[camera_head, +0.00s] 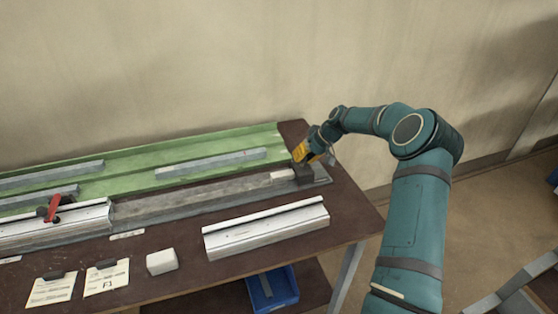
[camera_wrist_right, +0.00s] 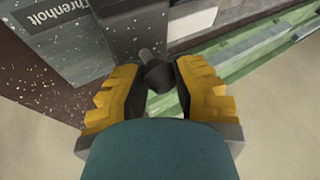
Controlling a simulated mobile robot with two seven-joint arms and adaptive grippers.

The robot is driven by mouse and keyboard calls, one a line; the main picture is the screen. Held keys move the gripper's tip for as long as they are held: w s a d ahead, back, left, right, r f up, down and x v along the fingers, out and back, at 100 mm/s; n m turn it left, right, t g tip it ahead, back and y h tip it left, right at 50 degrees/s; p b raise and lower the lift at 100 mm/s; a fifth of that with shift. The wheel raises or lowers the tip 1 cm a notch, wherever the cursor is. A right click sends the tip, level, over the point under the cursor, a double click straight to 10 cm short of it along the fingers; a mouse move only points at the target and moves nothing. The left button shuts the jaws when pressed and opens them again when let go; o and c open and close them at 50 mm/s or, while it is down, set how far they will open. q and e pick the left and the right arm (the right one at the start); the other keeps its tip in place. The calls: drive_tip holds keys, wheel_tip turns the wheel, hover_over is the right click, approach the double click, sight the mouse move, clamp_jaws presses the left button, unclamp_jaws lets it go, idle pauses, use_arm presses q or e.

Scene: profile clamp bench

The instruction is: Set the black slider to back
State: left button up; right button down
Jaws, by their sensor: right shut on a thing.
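The black slider (camera_head: 304,173) is a small dark block at the right end of the long grey rail on the bench. My right gripper (camera_head: 314,154) comes down on it from above. In the right wrist view, a dark round knob (camera_wrist_right: 157,74) on a short stem stands between the yellow-sided fingers of my right gripper (camera_wrist_right: 158,90), which is shut on it. The slider's exact position along its travel is partly hidden by the gripper. My left gripper does not show.
A green channel (camera_head: 215,146) with grey bars runs along the back by the wall. A silver profile (camera_head: 265,229), a white block (camera_head: 162,261) and paper cards (camera_head: 107,279) lie in front. A red-handled clamp (camera_head: 54,207) sits left. A blue bin (camera_head: 272,288) is below.

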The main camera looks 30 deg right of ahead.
drive_tip(key=shift+s+d, duration=0.25)
drive_tip(key=shift+d, duration=0.6)
drive_tip(key=shift+s+d, duration=0.2)
drive_tip(key=shift+d, duration=0.65)
drive_tip(key=shift+s+d, duration=0.25)
drive_tip(key=shift+d, duration=0.6)
drive_tip(key=c, duration=0.7)
unclamp_jaws()
drive_tip(key=shift+d+f, duration=0.1)
drive_tip(key=shift+d, duration=0.05)
drive_tip(key=shift+o, duration=0.2)
drive_tip(key=v, duration=1.2)
